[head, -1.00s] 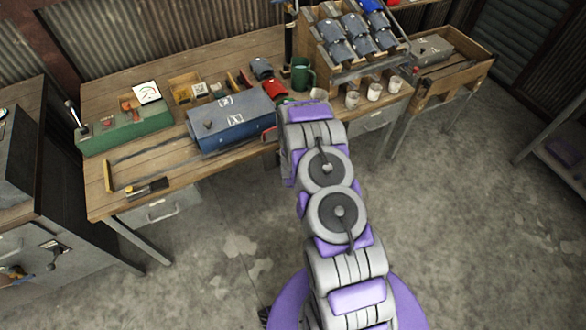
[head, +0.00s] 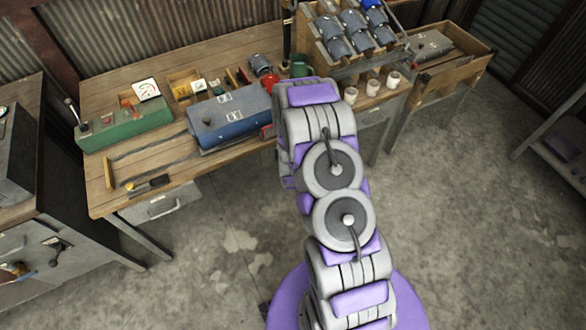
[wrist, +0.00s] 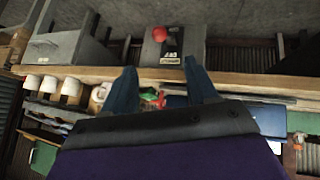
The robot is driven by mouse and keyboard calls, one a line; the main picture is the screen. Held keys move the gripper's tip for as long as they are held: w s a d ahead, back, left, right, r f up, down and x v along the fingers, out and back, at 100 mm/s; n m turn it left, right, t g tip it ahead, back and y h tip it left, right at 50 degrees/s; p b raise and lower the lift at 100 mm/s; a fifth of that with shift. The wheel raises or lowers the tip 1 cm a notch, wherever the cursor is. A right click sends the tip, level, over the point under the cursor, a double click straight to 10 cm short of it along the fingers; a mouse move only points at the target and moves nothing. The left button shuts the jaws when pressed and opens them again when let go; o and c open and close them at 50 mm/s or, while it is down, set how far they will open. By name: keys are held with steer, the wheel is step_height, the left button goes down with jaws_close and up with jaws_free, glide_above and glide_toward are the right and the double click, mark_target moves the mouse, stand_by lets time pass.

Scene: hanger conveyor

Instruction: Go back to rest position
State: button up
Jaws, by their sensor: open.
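My gripper (wrist: 160,84) shows in the wrist view with its two dark blue-grey fingers spread apart and nothing between them. The workbench edge and items on it lie beyond the fingers. In the head view my arm rises over the front of the wooden workbench (head: 146,166) and hides the gripper. The task names no object.
A blue toolbox (head: 230,117), a green box (head: 125,127) and a red mug (head: 270,83) stand on the bench. White cups (head: 373,87) line its right front, below a rack (head: 322,55) of grey parts. A wooden crate (head: 450,72) stands right. Foreground floor is open.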

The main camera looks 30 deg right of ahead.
stand_by(0.3)
steer(key=s+a+r+g+y, duration=0.1)
steer(key=s+a+r, duration=0.2)
steer(key=r, duration=0.5)
steer(key=s+a+r+g+y, duration=0.1)
steer(key=s+a+r+g, duration=0.2)
steer(key=r, duration=0.4)
steer(key=s+a+r+y, duration=0.1)
steer(key=s+a+r, duration=0.25)
steer(key=r, duration=0.45)
steer(key=s+a+r+g, duration=0.1)
steer(key=s+r, duration=0.4)
steer(key=s, duration=0.4)
steer(key=s+a+r+g+b, duration=0.1)
steer(key=s+r, duration=0.3)
steer(key=s, duration=0.4)
steer(key=s+a+r+g, duration=0.1)
steer(key=s+r+g, duration=0.2)
steer(key=s, duration=0.6)
step_height(320, 180, up, 3)
steer(key=shift+s+f+b, duration=0.2)
steer(key=shift+s+b, duration=0.1)
